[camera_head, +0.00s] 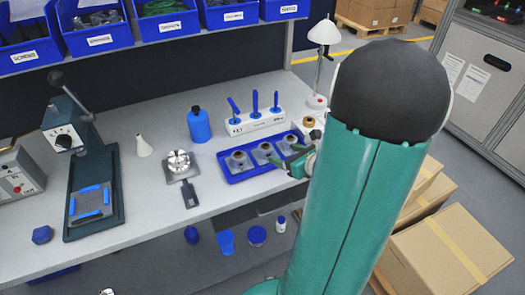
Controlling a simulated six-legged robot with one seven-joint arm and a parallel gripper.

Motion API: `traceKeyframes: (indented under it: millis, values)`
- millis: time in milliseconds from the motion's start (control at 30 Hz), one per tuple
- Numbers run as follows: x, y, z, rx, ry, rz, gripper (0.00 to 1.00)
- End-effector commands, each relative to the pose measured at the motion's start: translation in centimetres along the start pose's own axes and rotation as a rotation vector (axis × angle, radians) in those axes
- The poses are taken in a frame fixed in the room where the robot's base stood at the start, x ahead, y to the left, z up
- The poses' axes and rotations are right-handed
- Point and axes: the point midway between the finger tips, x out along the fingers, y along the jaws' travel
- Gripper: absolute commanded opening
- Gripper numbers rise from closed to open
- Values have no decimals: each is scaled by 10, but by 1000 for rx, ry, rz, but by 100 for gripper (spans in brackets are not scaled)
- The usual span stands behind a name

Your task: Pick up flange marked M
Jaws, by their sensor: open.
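A blue tray (236,178) lies on the grey bench and holds several round metal flange-like parts: one at the left (238,160), one in the middle (263,150) and one at the right (288,141). The letters on them are too small to read, so I cannot tell which flange is marked M. My gripper (290,165) is at the right end of the tray, with its green fingers open and low near the right-hand part. I cannot tell whether a finger touches the part or tray. My arm hides the bench to the right.
A white block with blue-handled tools (256,122) stands behind the tray. A blue bottle (199,125) and a metal fixture (180,164) are to the left. A lever press (94,185) stands further left. Cardboard boxes (450,236) are at the right.

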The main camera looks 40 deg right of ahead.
Motion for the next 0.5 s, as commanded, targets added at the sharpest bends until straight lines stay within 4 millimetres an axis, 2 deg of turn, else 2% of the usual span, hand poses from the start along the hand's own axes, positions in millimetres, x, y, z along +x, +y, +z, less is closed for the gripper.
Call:
traceKeyframes:
  millis: [200,300,500]
  values:
    - [45,1,0,-3,2,7,70]
    - [59,1,0,-4,2,7,70]
    - [75,0,1,-5,1,8,70]
